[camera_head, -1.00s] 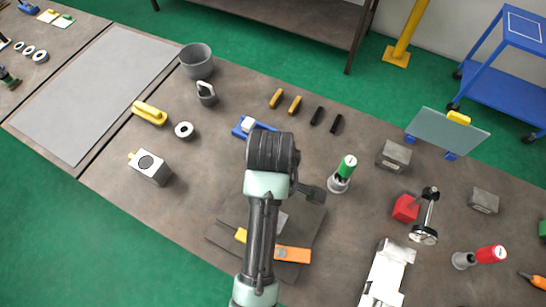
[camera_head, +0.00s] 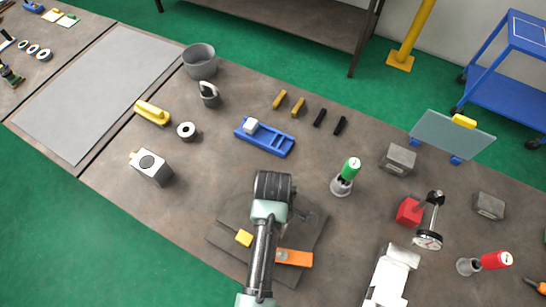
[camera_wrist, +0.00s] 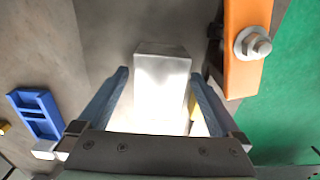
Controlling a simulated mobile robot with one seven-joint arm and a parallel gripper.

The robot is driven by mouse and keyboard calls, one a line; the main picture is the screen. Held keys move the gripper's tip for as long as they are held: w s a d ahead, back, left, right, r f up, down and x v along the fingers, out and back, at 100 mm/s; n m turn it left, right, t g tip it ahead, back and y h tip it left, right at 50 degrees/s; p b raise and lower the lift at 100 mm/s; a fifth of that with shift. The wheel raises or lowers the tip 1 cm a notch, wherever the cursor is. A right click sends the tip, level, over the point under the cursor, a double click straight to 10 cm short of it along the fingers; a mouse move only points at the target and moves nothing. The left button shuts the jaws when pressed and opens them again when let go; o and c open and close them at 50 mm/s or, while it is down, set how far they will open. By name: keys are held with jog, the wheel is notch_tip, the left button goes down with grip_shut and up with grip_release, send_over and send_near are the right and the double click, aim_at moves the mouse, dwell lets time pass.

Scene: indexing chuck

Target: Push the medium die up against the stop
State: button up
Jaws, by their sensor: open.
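A bright metal block (camera_wrist: 162,72), seemingly the medium die, lies between my fingers in the wrist view. My gripper (camera_wrist: 160,76) is open around it, with one finger on each side; I cannot tell whether either finger touches it. In the head view my arm hides the block and my gripper over the dark plate (camera_head: 228,223). An orange bar (camera_head: 294,258) lies on that plate; in the wrist view the bar (camera_wrist: 243,48), with a bolt, is right of the block. A yellow piece (camera_head: 244,237) sits at the plate's left. I cannot tell which part is the stop.
A blue holder (camera_head: 270,139) with a white block stands beyond the plate. A green-topped tool (camera_head: 345,175) stands right of my arm, and a white metal device (camera_head: 388,275) at the lower right. The bench between the plate and the grey block (camera_head: 152,167) is clear.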

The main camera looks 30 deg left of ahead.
grip_shut()
dwell(0.5)
